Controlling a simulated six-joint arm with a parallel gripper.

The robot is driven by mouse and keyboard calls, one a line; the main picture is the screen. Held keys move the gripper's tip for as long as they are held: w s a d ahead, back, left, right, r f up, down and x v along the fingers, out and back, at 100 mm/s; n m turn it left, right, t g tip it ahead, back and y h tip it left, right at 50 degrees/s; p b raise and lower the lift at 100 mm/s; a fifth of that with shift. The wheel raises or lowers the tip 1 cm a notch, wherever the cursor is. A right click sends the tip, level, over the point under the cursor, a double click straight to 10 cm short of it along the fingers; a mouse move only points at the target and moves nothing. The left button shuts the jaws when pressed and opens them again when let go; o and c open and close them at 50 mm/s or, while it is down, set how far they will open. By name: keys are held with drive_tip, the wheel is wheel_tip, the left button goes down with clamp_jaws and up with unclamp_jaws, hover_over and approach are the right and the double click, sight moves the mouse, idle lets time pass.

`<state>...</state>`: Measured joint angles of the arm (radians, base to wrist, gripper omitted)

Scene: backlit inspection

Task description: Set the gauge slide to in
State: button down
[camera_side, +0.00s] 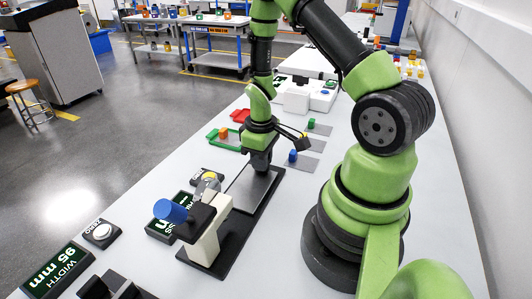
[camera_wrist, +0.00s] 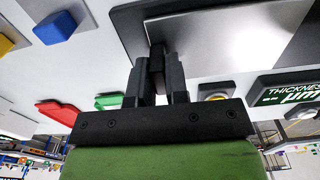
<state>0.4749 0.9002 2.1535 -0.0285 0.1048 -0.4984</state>
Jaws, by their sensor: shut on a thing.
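The gauge slide is a flat grey plate (camera_side: 252,190) on a long black base (camera_side: 245,232). It also shows in the wrist view as a shiny plate (camera_wrist: 235,40). My gripper (camera_side: 259,166) is down at the far end of the slide. In the wrist view my gripper (camera_wrist: 158,75) is shut on a dark upright handle (camera_wrist: 157,62) at the plate's edge. In the side view the handle is hidden behind my fingers. The gauge's cream post (camera_side: 207,240) with a blue knob (camera_side: 171,210) stands at the near end of the base, apart from my gripper.
A width display (camera_side: 55,272) and a zero button (camera_side: 101,232) are nearer. A blue block (camera_side: 293,155), a red tray (camera_side: 240,115) and a green tray (camera_side: 224,138) lie beyond.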

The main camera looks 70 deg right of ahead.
sight(245, 194)
drive_tip(key=a, duration=0.8)
drive_tip(key=shift+a, duration=0.4)
drive_tip(key=c, duration=1.1)
unclamp_jaws()
wheel_tip(245, 194, up, 10)
